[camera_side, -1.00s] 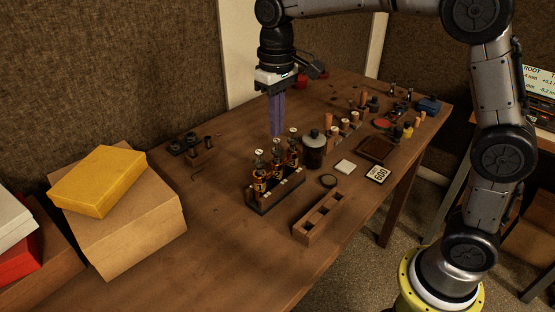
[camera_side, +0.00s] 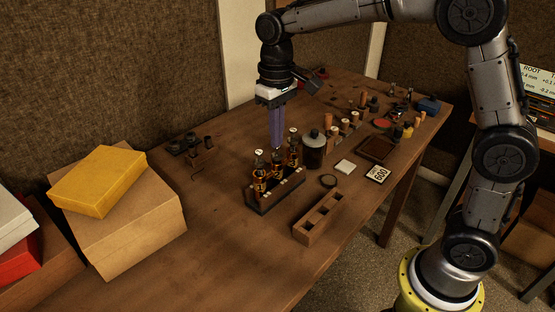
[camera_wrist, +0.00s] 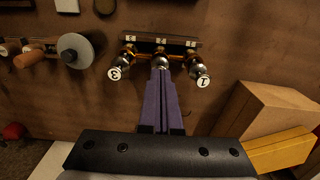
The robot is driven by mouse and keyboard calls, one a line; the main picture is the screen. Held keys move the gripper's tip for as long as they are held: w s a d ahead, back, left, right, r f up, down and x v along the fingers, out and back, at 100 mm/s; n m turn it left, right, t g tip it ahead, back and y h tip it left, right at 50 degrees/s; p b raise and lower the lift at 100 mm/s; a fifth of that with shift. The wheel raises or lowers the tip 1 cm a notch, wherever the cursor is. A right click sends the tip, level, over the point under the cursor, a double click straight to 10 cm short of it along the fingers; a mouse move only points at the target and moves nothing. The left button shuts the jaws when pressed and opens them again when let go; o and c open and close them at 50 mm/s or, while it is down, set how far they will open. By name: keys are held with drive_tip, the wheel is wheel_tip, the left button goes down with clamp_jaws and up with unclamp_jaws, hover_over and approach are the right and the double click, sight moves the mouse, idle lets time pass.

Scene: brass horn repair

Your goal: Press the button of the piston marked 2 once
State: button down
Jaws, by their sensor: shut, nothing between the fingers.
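Three brass-coloured pistons stand upright in a dark rack (camera_side: 262,206). In the wrist view, the white button marked 3 (camera_wrist: 115,73) is at left and the button marked 1 (camera_wrist: 203,81) at right. The middle piston (camera_side: 278,166) stands between them; its button and mark are hidden by my fingers. My gripper (camera_side: 277,147) points down with its long purple fingers shut and empty. The fingertips are right over the middle piston's top, very close to it. I cannot tell whether they touch the button or whether it is pressed down.
A yellow box (camera_side: 98,180) sits on a cardboard box (camera_side: 130,230) at left. The tabletop between the boxes and the rack is clear.

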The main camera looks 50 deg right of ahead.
drive_tip(key=shift+r, duration=1.45)
wheel_tip(320, 180, up, 5)
idle(0.4)
